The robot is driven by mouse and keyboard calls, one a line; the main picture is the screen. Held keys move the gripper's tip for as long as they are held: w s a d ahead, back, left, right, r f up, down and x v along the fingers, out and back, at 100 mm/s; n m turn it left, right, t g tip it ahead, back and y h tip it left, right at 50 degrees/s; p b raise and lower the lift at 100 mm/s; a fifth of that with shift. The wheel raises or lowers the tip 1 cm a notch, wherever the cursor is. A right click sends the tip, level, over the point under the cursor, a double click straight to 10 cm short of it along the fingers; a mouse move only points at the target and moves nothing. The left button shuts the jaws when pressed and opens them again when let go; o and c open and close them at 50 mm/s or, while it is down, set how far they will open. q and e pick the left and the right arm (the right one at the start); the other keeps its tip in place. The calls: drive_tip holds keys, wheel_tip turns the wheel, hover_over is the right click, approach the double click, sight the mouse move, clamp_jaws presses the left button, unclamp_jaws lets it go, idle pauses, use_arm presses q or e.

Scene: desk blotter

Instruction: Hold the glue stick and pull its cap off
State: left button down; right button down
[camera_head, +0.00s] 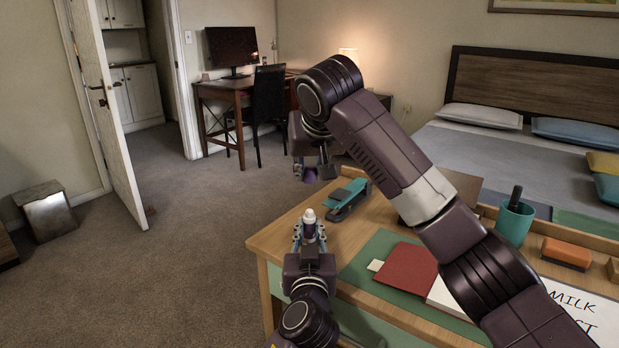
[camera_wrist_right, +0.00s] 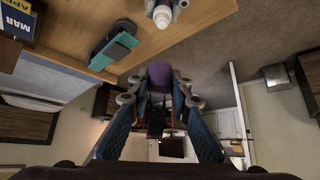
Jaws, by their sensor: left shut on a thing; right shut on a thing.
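The glue stick (camera_head: 309,216) stands upright in my left gripper (camera_head: 309,236), which is shut on its body. Its white top is bare and points up. My right gripper (camera_head: 311,173) is above it, shut on the purple cap (camera_head: 309,177). The cap is apart from the glue stick, with a clear gap between them. In the right wrist view the cap (camera_wrist_right: 160,74) sits between the fingertips, and the white end of the glue stick (camera_wrist_right: 162,17) shows at the top edge, in the left gripper.
A teal stapler (camera_head: 347,198) lies on the wooden desk (camera_head: 262,240) right of the glue stick. A red notebook (camera_head: 406,270) lies on the green blotter (camera_head: 362,262). A teal cup (camera_head: 514,224) with a marker stands farther right. Left of the desk edge is open floor.

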drive_tip(key=shift+r, duration=0.6)
use_arm(q)
drive_tip(key=c, duration=1.7)
unclamp_jaws()
